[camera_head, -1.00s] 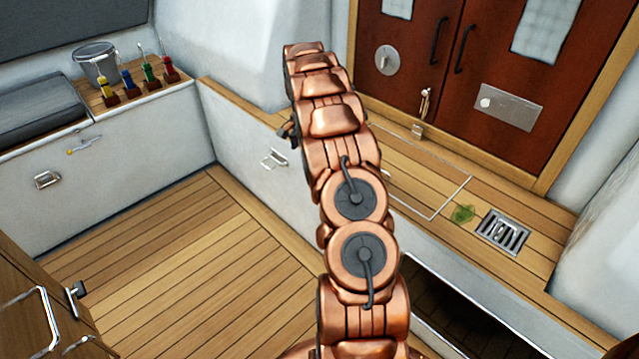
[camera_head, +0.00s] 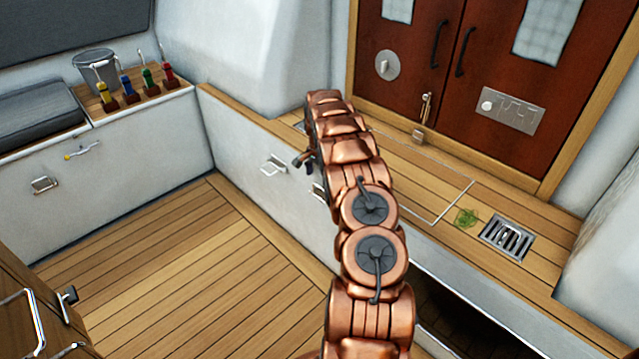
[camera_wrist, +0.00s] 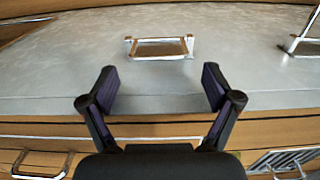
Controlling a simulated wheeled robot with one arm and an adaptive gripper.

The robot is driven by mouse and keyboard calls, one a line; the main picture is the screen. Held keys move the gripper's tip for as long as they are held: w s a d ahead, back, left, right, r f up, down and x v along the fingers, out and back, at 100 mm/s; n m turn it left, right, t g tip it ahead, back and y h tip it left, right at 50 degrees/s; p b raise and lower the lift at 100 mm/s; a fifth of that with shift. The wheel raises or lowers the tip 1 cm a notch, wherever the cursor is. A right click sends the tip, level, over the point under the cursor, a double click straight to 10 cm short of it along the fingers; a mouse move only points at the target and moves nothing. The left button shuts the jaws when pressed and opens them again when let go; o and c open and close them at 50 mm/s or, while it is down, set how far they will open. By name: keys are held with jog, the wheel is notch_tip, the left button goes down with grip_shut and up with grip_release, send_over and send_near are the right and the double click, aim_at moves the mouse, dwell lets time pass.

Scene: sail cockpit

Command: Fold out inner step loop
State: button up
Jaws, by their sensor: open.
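Two metal step loops sit on the pale upright face under the wooden ledge. One loop (camera_head: 272,165) shows left of my arm in the head view; another (camera_head: 318,190) is mostly hidden behind my arm. In the wrist view, one loop (camera_wrist: 160,47) is centred ahead, beyond and between my fingertips, apart from them. A second loop (camera_wrist: 302,40) stands at the right edge and appears to stick out from the face. My gripper (camera_wrist: 158,88) is open and empty. In the head view only a dark bit of it (camera_head: 304,158) shows beside the arm.
The wooden ledge (camera_head: 410,170) bears a metal grate (camera_head: 507,237) and a green tangle (camera_head: 466,217). Red-brown doors (camera_head: 440,60) stand behind it. The plank floor (camera_head: 190,270) is clear. A cabinet (camera_head: 30,320) with a metal rail stands at lower left.

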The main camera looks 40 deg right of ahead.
notch_tip(320, 180, down, 2)
jog(key=shift+f, duration=0.15)
jog(key=c, duration=1.3)
jog(key=shift+a, duration=0.1)
